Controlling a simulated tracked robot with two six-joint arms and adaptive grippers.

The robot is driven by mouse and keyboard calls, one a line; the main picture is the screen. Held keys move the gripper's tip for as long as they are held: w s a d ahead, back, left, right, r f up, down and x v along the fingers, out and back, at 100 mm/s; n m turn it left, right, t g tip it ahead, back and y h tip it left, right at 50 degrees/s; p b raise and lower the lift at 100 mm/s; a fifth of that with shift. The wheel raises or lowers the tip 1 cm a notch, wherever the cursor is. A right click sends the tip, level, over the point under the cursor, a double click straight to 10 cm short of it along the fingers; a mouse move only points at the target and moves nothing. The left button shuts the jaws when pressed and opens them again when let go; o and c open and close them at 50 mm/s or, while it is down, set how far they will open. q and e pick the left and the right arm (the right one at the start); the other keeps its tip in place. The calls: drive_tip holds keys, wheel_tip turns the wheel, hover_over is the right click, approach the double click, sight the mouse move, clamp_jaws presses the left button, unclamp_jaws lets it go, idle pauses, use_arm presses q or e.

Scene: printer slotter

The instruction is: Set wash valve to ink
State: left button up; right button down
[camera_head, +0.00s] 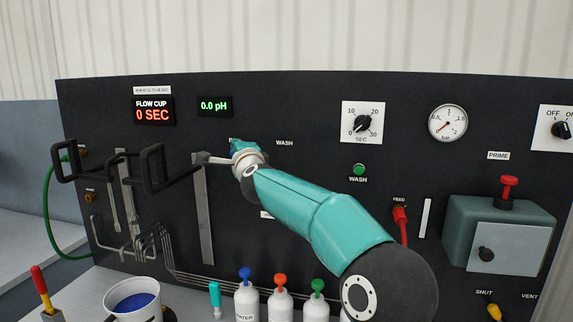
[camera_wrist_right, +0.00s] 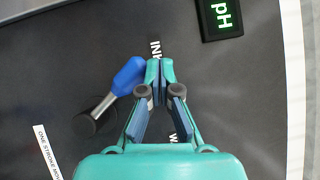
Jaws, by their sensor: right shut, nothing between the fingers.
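The wash valve shows in the right wrist view as a blue lever (camera_wrist_right: 130,74) on a dark round hub (camera_wrist_right: 95,121). The lever leans from the hub toward the INK label (camera_wrist_right: 155,49). My right gripper (camera_wrist_right: 161,72) is shut and empty, its fingertips just beside the lever's blue end; I cannot tell whether they touch it. In the head view my right gripper (camera_head: 240,157) is at the panel, below and left of the WASH label (camera_head: 285,143), and my arm hides most of the valve.
The dark panel (camera_head: 310,110) carries a pH display (camera_head: 214,106), a timer dial (camera_head: 362,122) and a green wash button (camera_head: 359,169). Black bracket handles (camera_head: 152,168) stick out left of my right gripper. Several capped bottles (camera_head: 281,304) and a blue-filled cup (camera_head: 133,303) stand below.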

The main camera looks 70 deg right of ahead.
drive_tip(key=shift+r, duration=0.1)
drive_tip(key=s+a+r+p, duration=0.4)
drive_tip(key=s+a+r, duration=0.2)
drive_tip(key=s+a, duration=0.2)
drive_tip(key=shift+r+p, duration=0.2)
drive_tip(key=shift+p, duration=0.1)
idle(0.4)
